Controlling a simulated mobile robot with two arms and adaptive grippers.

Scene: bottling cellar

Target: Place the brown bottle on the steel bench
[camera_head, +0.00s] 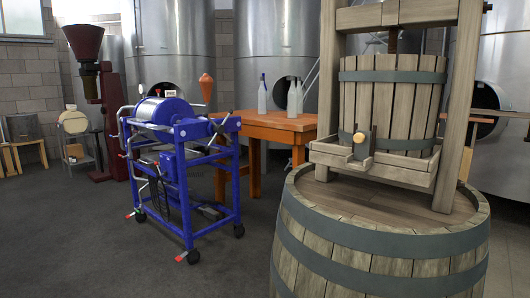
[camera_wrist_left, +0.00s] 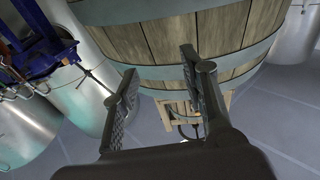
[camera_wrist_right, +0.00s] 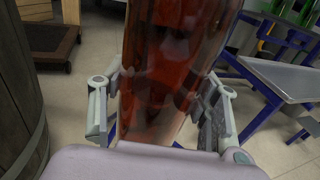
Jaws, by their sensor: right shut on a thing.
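The brown bottle (camera_wrist_right: 172,62) fills the middle of the right wrist view, its glass red-brown and see-through. My right gripper (camera_wrist_right: 165,82) is shut on it, one finger on each side. The bottle's upper end runs out of the picture. A bench with a grey steel top (camera_wrist_right: 288,78) and blue legs stands at the right of that view, apart from the bottle; it looks like the steel bench. My left gripper (camera_wrist_left: 160,66) is open and empty, with a wooden barrel (camera_wrist_left: 165,40) beyond its fingers. Neither gripper shows in the head view.
A large barrel (camera_head: 375,245) carrying a wooden press (camera_head: 390,100) stands close at the right in the head view. A blue wheeled machine (camera_head: 185,165) and an orange table (camera_head: 275,125) with bottles stand further off. Green bottles (camera_wrist_right: 265,28) stand behind the bench. Floor is clear at front left.

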